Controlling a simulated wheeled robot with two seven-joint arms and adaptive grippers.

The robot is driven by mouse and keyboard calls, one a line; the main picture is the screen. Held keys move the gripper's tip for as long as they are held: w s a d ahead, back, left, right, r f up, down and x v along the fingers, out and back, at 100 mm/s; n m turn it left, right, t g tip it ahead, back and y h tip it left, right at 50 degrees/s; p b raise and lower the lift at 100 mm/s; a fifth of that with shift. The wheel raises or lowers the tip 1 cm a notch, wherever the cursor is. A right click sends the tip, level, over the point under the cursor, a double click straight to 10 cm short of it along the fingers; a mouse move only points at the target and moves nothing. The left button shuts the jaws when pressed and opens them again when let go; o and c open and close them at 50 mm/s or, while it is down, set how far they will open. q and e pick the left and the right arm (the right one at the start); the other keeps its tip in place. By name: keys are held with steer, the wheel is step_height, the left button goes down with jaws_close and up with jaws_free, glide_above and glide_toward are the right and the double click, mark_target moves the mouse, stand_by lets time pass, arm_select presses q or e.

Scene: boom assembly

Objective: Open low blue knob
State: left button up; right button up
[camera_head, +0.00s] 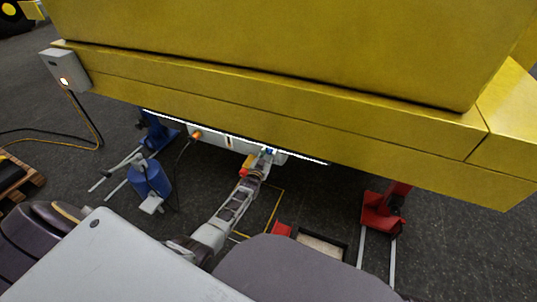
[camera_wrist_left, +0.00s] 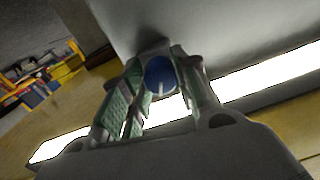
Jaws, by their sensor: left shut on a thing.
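The low blue knob (camera_wrist_left: 160,75) is a round dark-blue dial with a pale pointer mark, on a light grey panel. In the left wrist view it sits between the two green-padded fingers of my left gripper (camera_wrist_left: 158,90), which is shut on it. In the head view my left gripper (camera_head: 264,160) reaches under the yellow boom to the panel, and a small blue spot of the knob (camera_head: 270,151) shows at its tip. My right gripper is not in view.
The large yellow boom (camera_head: 270,90) overhangs the panel. An orange knob (camera_head: 196,135) is further left on the panel. A blue stand (camera_head: 150,178) is at left and a red stand (camera_head: 382,210) at right. A bright light strip (camera_wrist_left: 270,75) runs beside the knob.

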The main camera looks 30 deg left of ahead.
arm_select(q)
steer(key=shift+f+m, duration=0.15)
steer(key=shift+m, duration=0.35)
steer(key=o, duration=1)
steer(key=shift+o, duration=0.2)
steer(key=s+d, duration=0.1)
steer(key=s, duration=1.1)
stand_by(0.3)
stand_by(0.5)
